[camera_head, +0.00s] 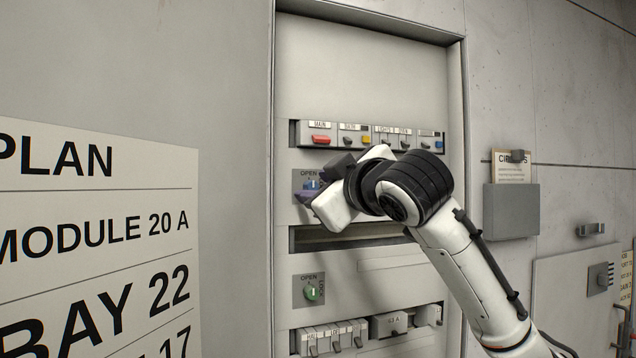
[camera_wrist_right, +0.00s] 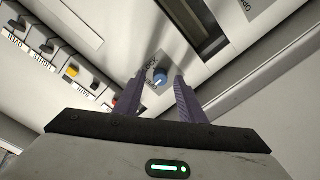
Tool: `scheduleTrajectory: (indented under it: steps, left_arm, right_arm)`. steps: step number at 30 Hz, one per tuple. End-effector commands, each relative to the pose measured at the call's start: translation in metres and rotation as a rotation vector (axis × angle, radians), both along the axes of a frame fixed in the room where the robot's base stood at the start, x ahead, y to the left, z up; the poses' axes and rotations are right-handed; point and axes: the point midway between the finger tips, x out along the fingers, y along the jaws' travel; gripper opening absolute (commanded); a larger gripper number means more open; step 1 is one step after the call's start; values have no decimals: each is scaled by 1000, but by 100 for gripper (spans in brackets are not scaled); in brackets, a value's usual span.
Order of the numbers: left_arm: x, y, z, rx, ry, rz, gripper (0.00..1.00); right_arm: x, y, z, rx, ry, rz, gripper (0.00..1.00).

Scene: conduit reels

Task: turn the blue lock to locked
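The blue lock (camera_head: 312,184) is a small round knob on a grey plate in the panel, under the word OPEN; my right gripper partly covers it. In the right wrist view the blue lock (camera_wrist_right: 159,76) shows between the fingertips, with lettering beside it. Its white mark seems to point toward OPEN. My right gripper (camera_head: 307,193) is at the panel in front of the lock. Its two purple fingers (camera_wrist_right: 160,80) are open, one on each side of the knob, with a gap; I cannot tell whether they touch it. My left gripper is not in view.
A green lock (camera_head: 312,291) sits lower on the panel. A row of coloured switches (camera_head: 370,135) runs above, and breakers (camera_head: 335,337) stand below. A dark slot (camera_head: 350,235) lies between the locks. A large sign (camera_head: 95,240) stands at the left.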

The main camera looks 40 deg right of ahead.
Motion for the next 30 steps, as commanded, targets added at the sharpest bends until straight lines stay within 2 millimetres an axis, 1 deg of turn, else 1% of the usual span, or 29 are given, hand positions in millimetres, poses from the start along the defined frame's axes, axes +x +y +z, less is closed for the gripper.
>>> scheduleTrajectory:
  steps: [8,11,12,15,23,30]
  left_arm:
    - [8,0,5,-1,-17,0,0]
    - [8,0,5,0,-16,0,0]
    - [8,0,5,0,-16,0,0]
    - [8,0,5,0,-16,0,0]
    - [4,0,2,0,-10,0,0]
    - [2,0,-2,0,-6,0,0]
  right_arm:
    - [2,0,-1,0,0,0,36]
    - [2,0,0,0,0,0,21]
    - [2,0,0,0,0,0,15]
    - [2,0,0,0,0,0,0]
    - [2,0,-1,20,-5,1,0]
    - [2,0,-2,126,-27,2,0]
